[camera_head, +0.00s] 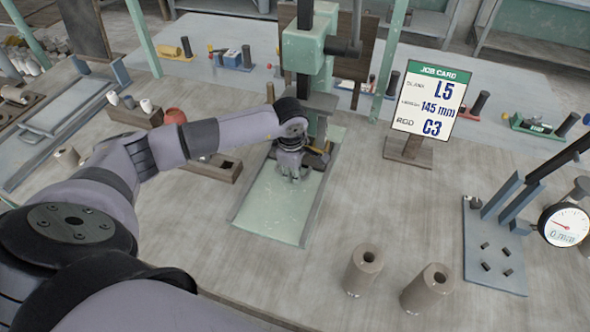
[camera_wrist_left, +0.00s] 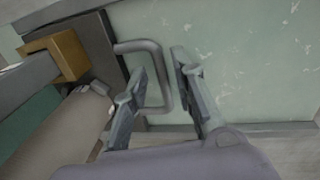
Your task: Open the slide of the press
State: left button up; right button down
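The green press (camera_head: 305,48) stands at the back centre, with its pale green bed (camera_head: 278,205) running toward me. My left gripper (camera_head: 291,174) is low over the bed, just in front of the press, and hides much of the slide area. In the left wrist view a grey U-shaped handle (camera_wrist_left: 163,85) sticks out from a dark plate (camera_wrist_left: 100,42), apparently the slide. My left gripper (camera_wrist_left: 162,66) is open there, one finger on each side of the handle's bar, with a gap visible on the right side. My right gripper is not in view.
The job card (camera_head: 428,101) stands right of the press. Two tan hollow cylinders (camera_head: 363,270) stand at the front. A blue-grey plate with a gauge (camera_head: 564,225) is at the right. A wooden box (camera_head: 211,168) lies left of the bed. A brass block (camera_wrist_left: 66,52) sits near the handle.

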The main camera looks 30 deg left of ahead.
pick_arm(q)
grip_shut()
dwell(0.6)
